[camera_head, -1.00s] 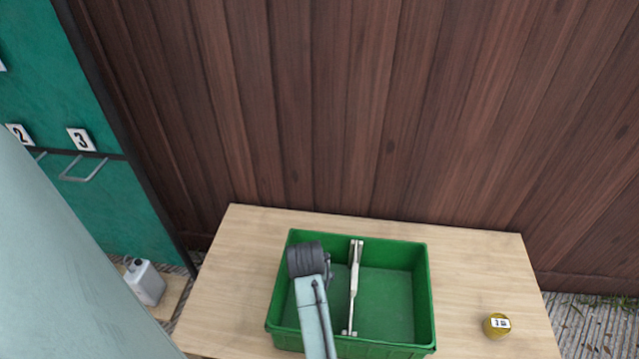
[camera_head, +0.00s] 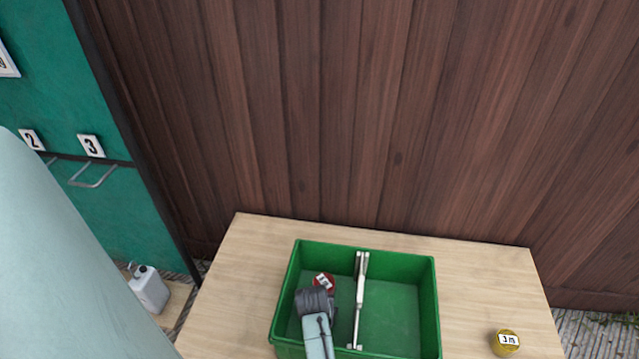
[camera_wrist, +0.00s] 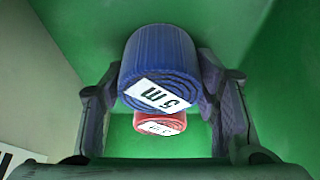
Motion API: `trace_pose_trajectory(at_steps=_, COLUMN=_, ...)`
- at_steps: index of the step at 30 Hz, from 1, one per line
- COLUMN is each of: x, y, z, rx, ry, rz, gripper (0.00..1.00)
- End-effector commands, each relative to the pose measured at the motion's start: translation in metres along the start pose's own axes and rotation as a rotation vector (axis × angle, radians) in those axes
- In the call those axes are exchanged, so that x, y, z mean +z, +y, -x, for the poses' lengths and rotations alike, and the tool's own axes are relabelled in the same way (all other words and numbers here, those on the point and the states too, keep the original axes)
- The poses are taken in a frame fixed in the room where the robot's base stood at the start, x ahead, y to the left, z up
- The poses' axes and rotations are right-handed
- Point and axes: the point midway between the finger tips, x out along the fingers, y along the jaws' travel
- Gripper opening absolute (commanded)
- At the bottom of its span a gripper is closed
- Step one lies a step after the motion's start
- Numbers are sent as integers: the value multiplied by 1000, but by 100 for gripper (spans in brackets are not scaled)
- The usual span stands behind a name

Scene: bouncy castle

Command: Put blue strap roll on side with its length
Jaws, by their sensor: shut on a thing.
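The blue strap roll (camera_wrist: 158,60) sits between the fingers of my gripper (camera_wrist: 160,80) in the wrist view, and the gripper is shut on it. Its white end label reads "5 m". In the head view my gripper (camera_head: 316,300) is over the left part of the green bin (camera_head: 436,310) and hides the blue roll. A red roll (camera_head: 324,281) with a white label lies in that left part. The red roll (camera_wrist: 160,124) also shows just past the blue one in the wrist view; I cannot tell if they touch.
A pale divider bar (camera_head: 359,300) splits the bin; its right part looks empty. A yellow roll (camera_head: 507,342) with a label stands on the wooden table (camera_head: 480,270). A green board (camera_head: 95,215) with number cards 2 and 3 and metal hooks is at left, above a white jug (camera_head: 149,289).

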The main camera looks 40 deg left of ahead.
Motion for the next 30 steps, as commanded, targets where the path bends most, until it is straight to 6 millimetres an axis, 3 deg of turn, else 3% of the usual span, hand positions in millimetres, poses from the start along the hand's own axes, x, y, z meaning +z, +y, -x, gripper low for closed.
trace_pose_trajectory(at_steps=8, x=1, y=0, z=-3, rx=0, ry=0, rz=0, gripper=17)
trace_pose_trajectory(at_steps=9, x=1, y=0, z=-2, rx=0, ry=0, rz=0, gripper=58)
trace_pose_trajectory(at_steps=17, x=1, y=0, z=-2, rx=0, ry=-1, rz=0, gripper=75)
trace_pose_trajectory(at_steps=30, x=-4, y=1, z=5, rx=0, ry=-1, rz=-1, gripper=75)
